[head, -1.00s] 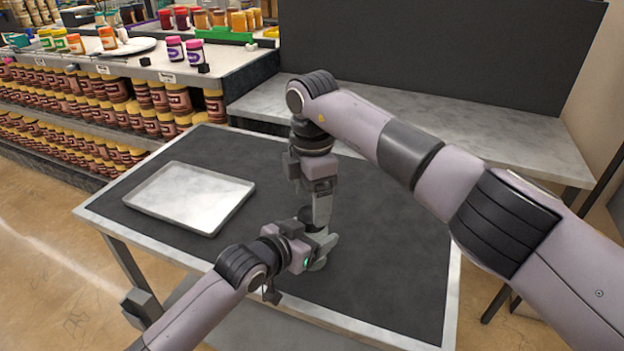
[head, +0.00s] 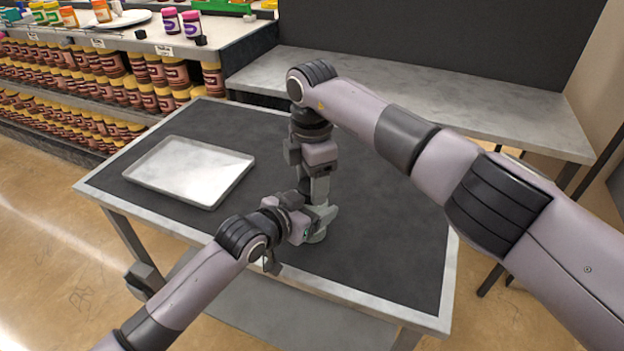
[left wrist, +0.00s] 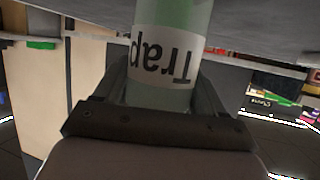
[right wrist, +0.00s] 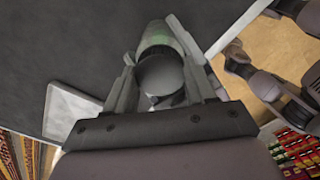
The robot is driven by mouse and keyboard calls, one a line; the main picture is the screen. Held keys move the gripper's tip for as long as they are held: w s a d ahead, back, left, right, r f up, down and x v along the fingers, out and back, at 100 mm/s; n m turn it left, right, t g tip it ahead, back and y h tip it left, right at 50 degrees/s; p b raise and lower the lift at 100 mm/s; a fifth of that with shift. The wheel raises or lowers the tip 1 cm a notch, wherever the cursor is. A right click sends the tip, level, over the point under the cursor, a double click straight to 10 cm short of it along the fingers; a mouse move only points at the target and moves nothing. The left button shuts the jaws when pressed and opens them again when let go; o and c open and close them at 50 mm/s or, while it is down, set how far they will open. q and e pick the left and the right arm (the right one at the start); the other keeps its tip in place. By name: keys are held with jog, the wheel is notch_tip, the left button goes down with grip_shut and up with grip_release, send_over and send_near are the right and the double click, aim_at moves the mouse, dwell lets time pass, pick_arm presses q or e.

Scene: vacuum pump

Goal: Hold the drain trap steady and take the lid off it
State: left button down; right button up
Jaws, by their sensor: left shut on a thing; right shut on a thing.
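The drain trap (left wrist: 168,50) is a pale green cylinder with a white label reading "Trap"; it fills the middle of the left wrist view. In the head view its grey-green base (head: 316,236) stands on the dark table top. My left gripper (head: 322,218) is shut on the trap's body from the side, low down. My right gripper (head: 318,188) points down from above and is shut on the lid (right wrist: 160,74), a dark round cap between its fingers in the right wrist view. In the head view the lid is hidden. I cannot tell whether the lid still touches the trap.
An empty metal tray (head: 190,170) lies on the left of the table (head: 390,230). The right part of the table top is clear. A grey bench (head: 450,110) stands behind. Shelves of jars (head: 110,90) are at the back left.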

jog(key=n, duration=1.3)
jog(key=shift+r, duration=0.1)
jog(key=o, duration=1.2)
jog(key=shift+c, duration=0.2)
